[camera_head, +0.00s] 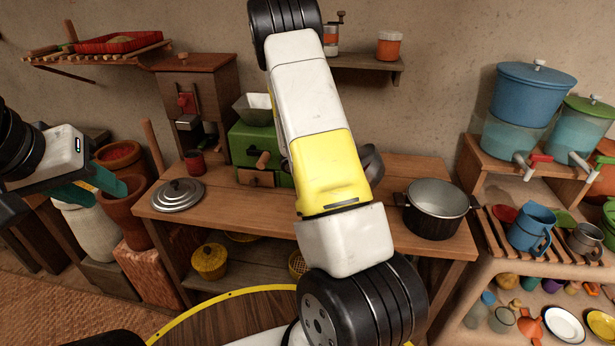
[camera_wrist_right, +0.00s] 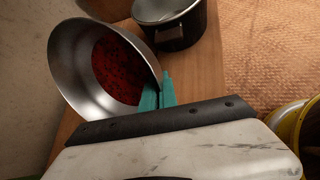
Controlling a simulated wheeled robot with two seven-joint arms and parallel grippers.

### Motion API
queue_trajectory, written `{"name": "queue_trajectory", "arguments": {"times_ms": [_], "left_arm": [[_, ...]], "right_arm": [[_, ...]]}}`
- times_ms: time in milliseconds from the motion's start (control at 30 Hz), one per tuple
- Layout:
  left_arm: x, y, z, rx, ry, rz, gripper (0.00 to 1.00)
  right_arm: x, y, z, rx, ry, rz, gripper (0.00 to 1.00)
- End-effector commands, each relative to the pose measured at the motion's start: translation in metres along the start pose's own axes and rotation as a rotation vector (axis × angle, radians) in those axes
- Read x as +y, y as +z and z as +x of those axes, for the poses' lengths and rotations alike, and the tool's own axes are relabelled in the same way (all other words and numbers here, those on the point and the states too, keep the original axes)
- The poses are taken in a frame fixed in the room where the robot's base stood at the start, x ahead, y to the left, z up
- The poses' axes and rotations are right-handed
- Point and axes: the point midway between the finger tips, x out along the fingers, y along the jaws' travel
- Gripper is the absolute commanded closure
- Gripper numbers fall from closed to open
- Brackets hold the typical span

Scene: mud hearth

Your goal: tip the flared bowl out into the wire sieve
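The flared bowl (camera_wrist_right: 72,70) is a shiny metal bowl with a dark red, grainy filling (camera_wrist_right: 117,72), seen in the right wrist view. My right gripper (camera_wrist_right: 158,92) has its teal fingers closed on the bowl's rim. The bowl looks tilted, and the red filling is still inside. In the head view a grey curved edge of the bowl (camera_head: 373,163) shows beside my right arm, which hides the rest and the right gripper. My left gripper (camera_head: 108,190) is open and empty at the left. I cannot make out the wire sieve; my right arm covers the middle of the table.
A dark pot (camera_head: 436,209) stands at the wooden table's right end, and a metal lid (camera_head: 179,195) lies at its left. A green box (camera_head: 256,147) and a wooden mill (camera_head: 198,95) stand behind. Clay pots (camera_head: 124,205) are near my left gripper.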

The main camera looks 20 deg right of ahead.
Motion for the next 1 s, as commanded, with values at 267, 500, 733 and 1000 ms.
{"name": "queue_trajectory", "arguments": {"times_ms": [267, 500, 733, 1000], "left_arm": [[0.0000, 0.0000, 0.0000, 0.000, 0.000, 0.000, 0.64], [0.0000, 0.0000, 0.0000, 0.000, 0.000, 0.000, 0.64], [0.0000, 0.0000, 0.0000, 0.000, 0.000, 0.000, 0.64], [0.0000, 0.0000, 0.0000, 0.000, 0.000, 0.000, 0.64]], "right_arm": [[0.0014, 0.0014, -0.0030, -0.036, 0.001, -0.011, 1.00], [0.0013, 0.0007, -0.0038, -0.067, 0.000, -0.023, 1.00], [0.0018, -0.0009, -0.0045, -0.097, 0.001, -0.032, 1.00], [0.0021, -0.0029, -0.0053, -0.131, 0.001, -0.043, 1.00]]}}
